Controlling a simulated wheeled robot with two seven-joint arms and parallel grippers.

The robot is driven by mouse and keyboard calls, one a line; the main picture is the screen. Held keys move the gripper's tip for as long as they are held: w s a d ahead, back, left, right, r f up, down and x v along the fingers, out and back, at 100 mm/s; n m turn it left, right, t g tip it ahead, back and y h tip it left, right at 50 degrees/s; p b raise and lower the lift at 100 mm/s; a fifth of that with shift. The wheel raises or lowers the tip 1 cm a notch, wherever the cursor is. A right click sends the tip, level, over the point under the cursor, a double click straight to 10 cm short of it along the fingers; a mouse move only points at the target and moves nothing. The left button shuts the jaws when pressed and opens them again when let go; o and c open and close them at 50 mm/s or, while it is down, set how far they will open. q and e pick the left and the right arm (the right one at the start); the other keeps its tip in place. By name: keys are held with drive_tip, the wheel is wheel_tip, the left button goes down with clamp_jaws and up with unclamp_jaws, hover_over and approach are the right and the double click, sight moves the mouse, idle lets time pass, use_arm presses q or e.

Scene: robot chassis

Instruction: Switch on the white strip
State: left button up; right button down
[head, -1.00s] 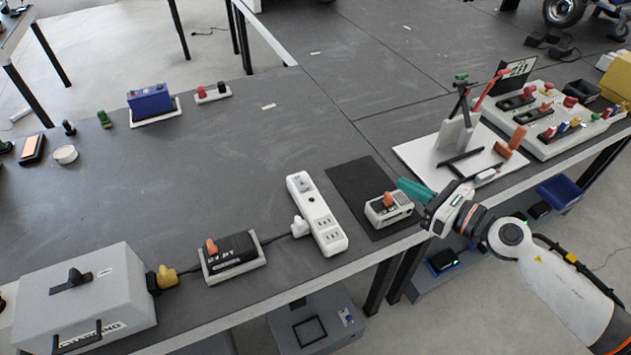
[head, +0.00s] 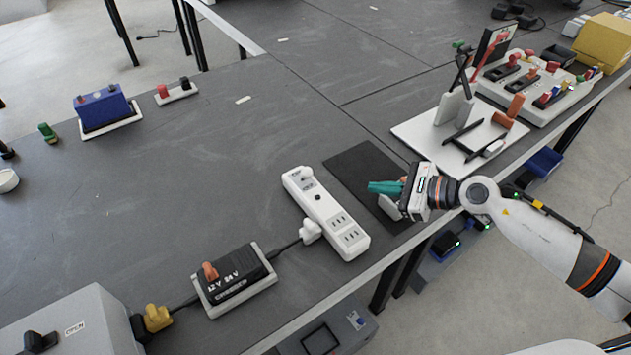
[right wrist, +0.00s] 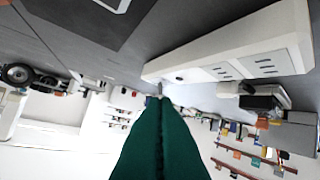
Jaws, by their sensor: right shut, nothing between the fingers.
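The white strip (head: 345,224) lies on the dark table, with outlets at its near end and a small dark round button near its middle. A white plug (head: 310,231) sits against its left side. The strip also shows in the right wrist view (right wrist: 225,58), above and right of the fingertips. My right gripper (head: 370,187) has teal fingers, shut and empty, pointing left toward the strip. It is right of the strip and appears apart from it. In the right wrist view the two fingers (right wrist: 160,100) are pressed together. My left gripper is not in view.
A black mat (head: 355,165) lies right of the strip; a small light box (head: 390,207) there is mostly hidden by my gripper. A white board (head: 415,130) with stands is behind right.

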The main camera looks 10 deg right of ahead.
sight(307, 172)
drive_tip(key=shift+s+d, duration=0.15)
drive_tip(key=p+x, duration=0.1)
drive_tip(key=x, duration=0.4)
drive_tip(key=p+x, duration=0.1)
drive_tip(key=x, duration=0.4)
drive_tip(key=shift+w+a+r+p, duration=0.1)
drive_tip(key=shift+w+a+p, duration=0.1)
drive_tip(key=shift+a+p, duration=0.1)
drive_tip(key=shift+w+a+r+p, duration=0.25)
drive_tip(key=shift+a+p, duration=0.1)
drive_tip(key=shift+a, duration=0.1)
drive_tip(key=shift+w+a+r+p, duration=0.25)
drive_tip(key=shift+a+r+p, duration=0.1)
drive_tip(key=shift+a, duration=0.1)
drive_tip(key=shift+w+a, duration=0.3)
drive_tip(key=shift+a, duration=0.25)
